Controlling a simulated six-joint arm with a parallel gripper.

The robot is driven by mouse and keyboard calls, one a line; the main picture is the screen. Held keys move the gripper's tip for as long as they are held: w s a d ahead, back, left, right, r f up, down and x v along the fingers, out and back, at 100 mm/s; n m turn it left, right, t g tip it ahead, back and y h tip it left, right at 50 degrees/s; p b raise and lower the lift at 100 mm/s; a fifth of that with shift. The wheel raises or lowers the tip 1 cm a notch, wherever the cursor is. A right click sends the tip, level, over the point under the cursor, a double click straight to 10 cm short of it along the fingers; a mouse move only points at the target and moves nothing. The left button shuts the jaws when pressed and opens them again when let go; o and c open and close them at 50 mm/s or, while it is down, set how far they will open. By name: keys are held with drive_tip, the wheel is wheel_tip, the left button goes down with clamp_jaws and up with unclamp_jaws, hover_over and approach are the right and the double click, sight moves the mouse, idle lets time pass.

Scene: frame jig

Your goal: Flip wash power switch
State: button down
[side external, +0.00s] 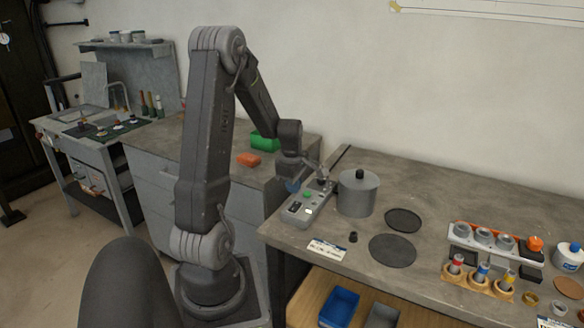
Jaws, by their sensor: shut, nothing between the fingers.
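A grey control panel (295,221) lies at the left end of the right-hand bench. A green button (307,195), a pale button (309,211) and a dark switch or display (295,207) show on it. I cannot tell which control is the wash power switch; labels are too small to read. My gripper (322,181) is shut and empty, low over the panel's far end. Its tips are close to a small control there, partly hidden by the fingers. I cannot tell whether they touch it.
A grey lidded pot (358,193) with a black knob stands just right of the panel and my gripper. Dark discs (392,250) lie in front. A rack of grey cups (483,236) and coloured bottles (482,270) stand farther right. A green bin (264,141) stands behind.

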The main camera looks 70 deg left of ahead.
sight(298, 205)
wheel_tip(298, 205, up, 8)
drive_tip(key=shift+s+d, duration=0.4)
drive_tip(key=shift+f, duration=0.1)
drive_tip(key=shift+w+a+y, duration=0.3)
drive_tip(key=shift+w+a, duration=0.2)
drive_tip(key=shift+w, duration=0.05)
drive_tip(key=f, duration=0.4)
drive_tip(key=w+a+f, duration=0.1)
drive_tip(key=f, duration=0.8)
drive_tip(key=shift+w+a+f, duration=0.2)
drive_tip(key=shift+f, duration=0.2)
drive_tip(key=shift+f, duration=0.25)
